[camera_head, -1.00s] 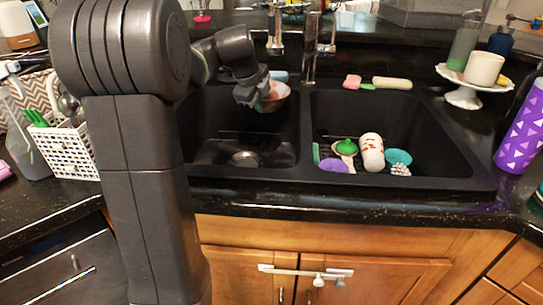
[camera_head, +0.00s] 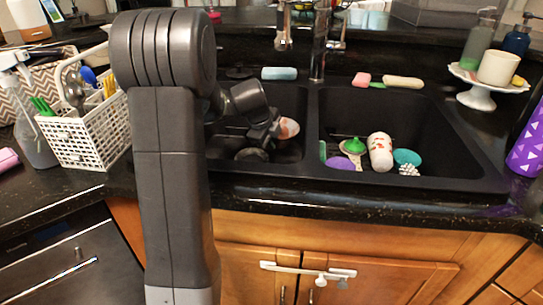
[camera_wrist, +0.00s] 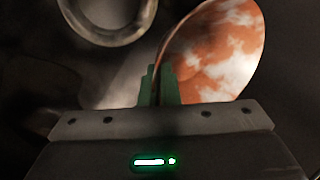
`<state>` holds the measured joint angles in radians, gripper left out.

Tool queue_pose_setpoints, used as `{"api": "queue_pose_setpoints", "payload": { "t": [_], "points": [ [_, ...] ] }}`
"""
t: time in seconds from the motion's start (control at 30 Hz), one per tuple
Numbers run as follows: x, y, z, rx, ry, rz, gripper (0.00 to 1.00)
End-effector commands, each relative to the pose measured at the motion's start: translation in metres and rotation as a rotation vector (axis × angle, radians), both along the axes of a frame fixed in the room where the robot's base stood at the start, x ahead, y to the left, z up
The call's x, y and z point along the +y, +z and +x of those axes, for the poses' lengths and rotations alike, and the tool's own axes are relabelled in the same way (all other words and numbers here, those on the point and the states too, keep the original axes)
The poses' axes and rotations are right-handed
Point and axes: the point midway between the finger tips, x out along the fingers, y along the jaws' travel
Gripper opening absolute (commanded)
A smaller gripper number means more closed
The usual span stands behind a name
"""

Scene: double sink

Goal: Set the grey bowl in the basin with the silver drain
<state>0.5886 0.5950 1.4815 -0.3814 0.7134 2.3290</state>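The bowl (camera_head: 288,128) shows a whitish and orange surface and is low inside the left basin. In the wrist view the bowl (camera_wrist: 222,45) stands tilted, with its orange-and-white surface facing right. My gripper (camera_head: 274,132) is down in the left basin. In the wrist view its green fingertips (camera_wrist: 160,85) are closed on the bowl's rim. The round drain (camera_head: 251,155) is in the floor of the left basin, left of the bowl; its metal ring (camera_wrist: 112,22) shows at the top left of the wrist view. I cannot tell whether the bowl touches the floor.
The right basin holds a green-topped brush (camera_head: 354,146), a white patterned cup (camera_head: 380,152), a purple item (camera_head: 340,163) and a teal brush (camera_head: 407,158). A faucet (camera_head: 319,45) stands behind the divider. A white basket (camera_head: 88,138) stands left of my arm.

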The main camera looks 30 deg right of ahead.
Motion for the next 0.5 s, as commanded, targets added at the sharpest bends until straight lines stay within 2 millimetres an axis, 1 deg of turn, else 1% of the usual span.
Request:
{"api": "queue_pose_setpoints", "payload": {
  "t": [0.17,0.4,0.5],
  "points": [
    [0.000,-0.012,0.000,0.001,0.000,0.000,0.00],
    [0.000,-0.048,-0.001,0.002,-0.001,0.001,0.00],
    [0.000,-0.050,0.000,0.000,0.000,0.000,0.00]
  ]
}}
